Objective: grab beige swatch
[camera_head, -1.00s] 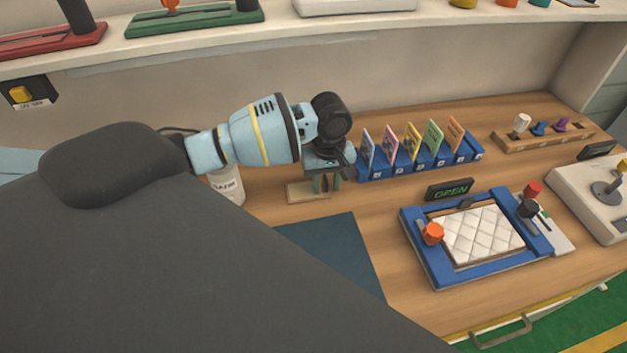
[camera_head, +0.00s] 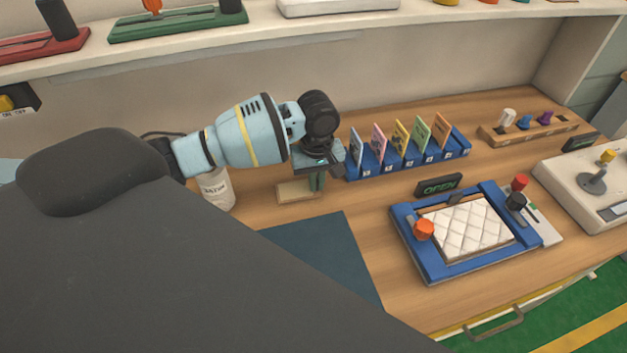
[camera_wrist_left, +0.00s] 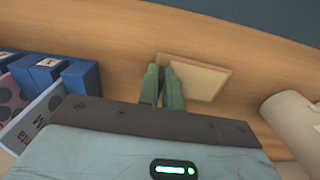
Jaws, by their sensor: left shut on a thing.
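The beige swatch (camera_head: 294,192) is a thin, flat, pale square on the wooden worktop, left of the blue card rack. It also shows in the left wrist view (camera_wrist_left: 205,79), beyond the fingertips. My left gripper (camera_head: 317,187) points down at the swatch's right end in the head view. Its green fingers (camera_wrist_left: 162,72) are close together, shut on the swatch's edge; the exact contact is partly hidden by the fingers. The swatch looks flat on or very near the worktop. My right gripper is not in view.
A blue rack (camera_head: 405,158) with several coloured cards stands right of the gripper. A dark blue mat (camera_head: 325,255) lies in front. A blue frame (camera_head: 405,240) holds a white quilted pad (camera_head: 468,229), with an OPEN sign (camera_head: 438,186) behind it.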

